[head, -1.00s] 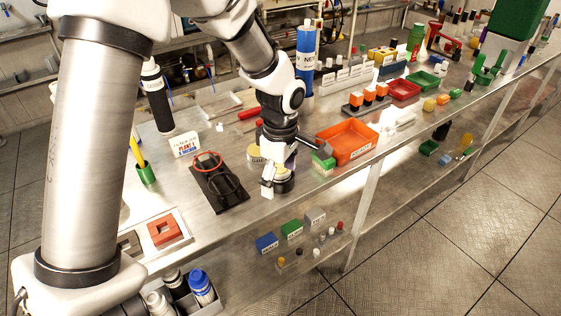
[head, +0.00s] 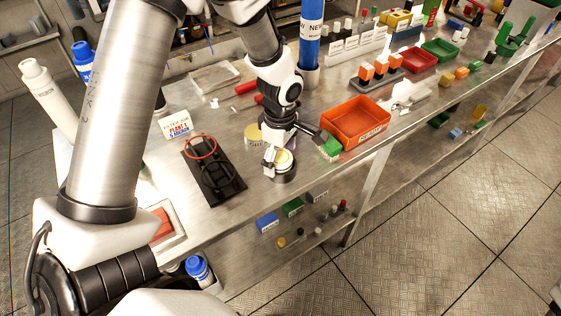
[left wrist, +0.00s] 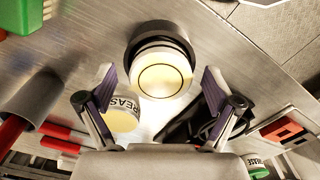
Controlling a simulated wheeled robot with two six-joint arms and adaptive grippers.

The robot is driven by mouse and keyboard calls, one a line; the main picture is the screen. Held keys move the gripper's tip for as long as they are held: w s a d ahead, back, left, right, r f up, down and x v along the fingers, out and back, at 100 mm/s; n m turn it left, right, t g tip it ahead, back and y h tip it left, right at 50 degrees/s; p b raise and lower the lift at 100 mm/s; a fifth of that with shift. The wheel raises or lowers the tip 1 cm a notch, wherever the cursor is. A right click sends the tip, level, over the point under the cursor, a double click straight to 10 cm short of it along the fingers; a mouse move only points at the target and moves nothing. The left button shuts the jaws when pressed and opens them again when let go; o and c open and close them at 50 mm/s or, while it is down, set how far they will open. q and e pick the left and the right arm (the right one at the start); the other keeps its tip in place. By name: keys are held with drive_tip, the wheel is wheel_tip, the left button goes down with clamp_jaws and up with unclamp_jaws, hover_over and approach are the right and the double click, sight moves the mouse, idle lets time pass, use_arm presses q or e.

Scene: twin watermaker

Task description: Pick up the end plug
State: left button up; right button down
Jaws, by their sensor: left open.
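The end plug, which I take to be the round piece with a cream disc face and black ringed body, stands near the front edge of the bench in the head view (head: 285,160). It also shows in the left wrist view (left wrist: 162,75), face toward the camera. My left gripper (head: 276,160) is over it from above. In the left wrist view the two fingers (left wrist: 158,92) are spread wide, one on each side and short of the plug, with nothing between the pads. Whether a finger touches it, I cannot tell. My right gripper is not in view.
A grease tub (left wrist: 124,119) stands close beside the left finger. A black stand with a red ring (head: 213,175) lies left of the plug. The bench's front edge is close.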

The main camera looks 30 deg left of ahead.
use_arm(q)
drive_tip(key=shift+s+d+r, duration=0.1)
drive_tip(key=shift+s, duration=0.1)
drive_tip(key=c, duration=1.4)
